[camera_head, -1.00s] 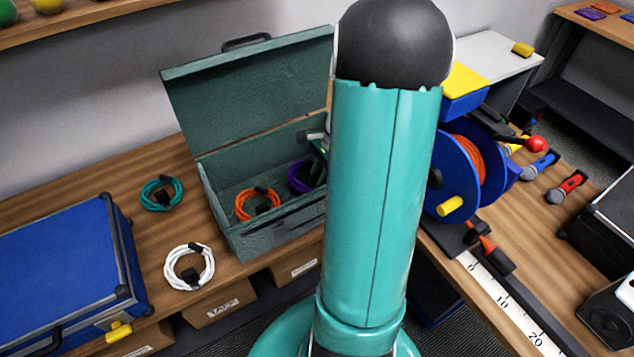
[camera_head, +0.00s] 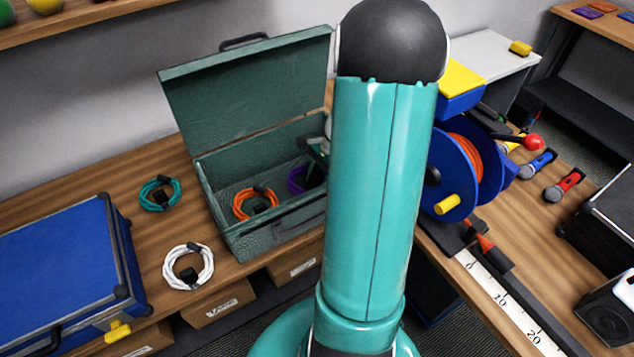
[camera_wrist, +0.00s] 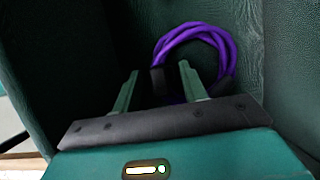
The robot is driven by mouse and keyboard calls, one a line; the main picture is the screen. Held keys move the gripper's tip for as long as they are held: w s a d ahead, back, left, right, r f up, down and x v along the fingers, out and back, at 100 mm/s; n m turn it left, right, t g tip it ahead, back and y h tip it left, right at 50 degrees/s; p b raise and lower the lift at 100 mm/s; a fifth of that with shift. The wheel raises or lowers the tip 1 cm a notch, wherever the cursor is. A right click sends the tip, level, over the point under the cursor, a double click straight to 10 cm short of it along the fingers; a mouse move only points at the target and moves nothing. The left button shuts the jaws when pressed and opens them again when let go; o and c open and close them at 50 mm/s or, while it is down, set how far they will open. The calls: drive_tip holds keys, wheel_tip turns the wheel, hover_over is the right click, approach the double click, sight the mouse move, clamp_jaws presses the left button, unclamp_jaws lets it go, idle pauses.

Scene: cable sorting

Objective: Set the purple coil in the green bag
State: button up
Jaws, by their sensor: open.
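The purple coil (camera_head: 297,179) lies inside the open green bag (camera_head: 232,231), at its right end, partly hidden behind my arm in the head view. In the wrist view the purple coil (camera_wrist: 206,36) rests on the dark green floor near the walls, with a dark tie on its left part. My gripper (camera_wrist: 157,80) is open, its two fingers apart and pointing at the coil. I see nothing gripped; whether a finger touches the coil I cannot tell. In the head view my gripper is mostly hidden by my arm.
An orange coil (camera_head: 252,204) lies in the bag's left half. A teal coil (camera_head: 160,194) and a white coil (camera_head: 188,268) lie on the table left of the bag. A blue case (camera_head: 62,262) stands at the left. A blue reel (camera_head: 455,178) stands right of my arm.

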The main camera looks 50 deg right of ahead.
drive_tip(key=v, duration=1.1)
drive_tip(key=w+a+r+n+h, duration=0.1)
drive_tip(key=a+r+n+h, duration=0.1)
drive_tip(key=a+r+n, duration=0.5)
drive_tip(key=w+a+r+n+h, duration=0.1)
drive_tip(key=a+r+n, duration=0.2)
drive_tip(key=a, duration=0.8)
drive_tip(key=s+a+r+n+t, duration=0.1)
drive_tip(key=s+a+n+t, duration=0.1)
drive_tip(key=a+n, duration=0.3)
drive_tip(key=s+a+r+n+t+h, duration=0.1)
drive_tip(key=s+a+r+n+t, duration=0.1)
drive_tip(key=a+n, duration=0.4)
drive_tip(key=s+a, duration=0.1)
drive_tip(key=a, duration=0.2)
drive_tip(key=shift+s+r, duration=0.2)
drive_tip(key=shift+s, duration=0.2)
drive_tip(key=shift+d, duration=0.15)
